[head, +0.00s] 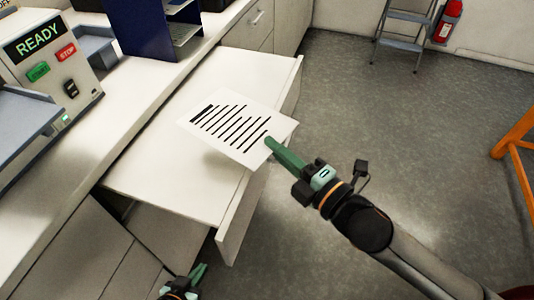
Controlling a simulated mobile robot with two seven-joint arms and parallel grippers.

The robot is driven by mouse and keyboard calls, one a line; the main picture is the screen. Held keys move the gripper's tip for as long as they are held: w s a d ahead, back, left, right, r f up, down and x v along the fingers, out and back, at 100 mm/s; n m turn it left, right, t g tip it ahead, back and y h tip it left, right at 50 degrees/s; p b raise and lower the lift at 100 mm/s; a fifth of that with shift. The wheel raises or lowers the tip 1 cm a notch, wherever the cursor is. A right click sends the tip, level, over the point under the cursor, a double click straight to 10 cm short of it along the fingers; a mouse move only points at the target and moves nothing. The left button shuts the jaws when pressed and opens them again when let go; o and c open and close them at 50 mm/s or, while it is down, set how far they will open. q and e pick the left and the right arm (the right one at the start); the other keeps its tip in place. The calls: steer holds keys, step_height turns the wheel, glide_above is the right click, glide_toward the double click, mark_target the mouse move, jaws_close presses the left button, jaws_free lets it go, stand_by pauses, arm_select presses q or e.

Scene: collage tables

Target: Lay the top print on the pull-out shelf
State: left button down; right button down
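The print (222,122), a white sheet with a dark heading bar and several black lines, is over the white pull-out shelf (165,172). Its near right corner is between the green fingers of my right gripper (271,143), which looks shut on it. That corner reaches close to the shelf's raised front panel. I cannot tell whether the sheet touches the shelf or hangs just above it. My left gripper (201,272) is low at the bottom edge, below the shelf and apart from the print. Its finger gap is not clear.
A machine panel (45,65) with a READY display and buttons stands on the counter at left, beside grey trays (35,118) and a dark blue rack (150,30). Bare shelf surface shows around the print. A step stool (405,30) and fire extinguisher (447,22) are far back.

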steer(key=a+f+n+g+y, duration=0.1)
steer(key=g, duration=0.1)
steer(key=a+f+n+g+y, duration=0.1)
steer(key=f+n+y, duration=0.1)
steer(key=shift+w+a+g, duration=0.1)
steer(key=shift+a+g, duration=0.1)
steer(key=shift+g, duration=0.2)
step_height(320, 180, down, 9)
steer(key=b, duration=0.4)
steer(key=shift+w+d+f+n+g+y+b, duration=0.2)
steer(key=shift+w+d+n+g+y+b, duration=0.05)
steer(key=shift+d+n+g+y+b, duration=0.1)
steer(key=c, duration=1)
jaws_free()
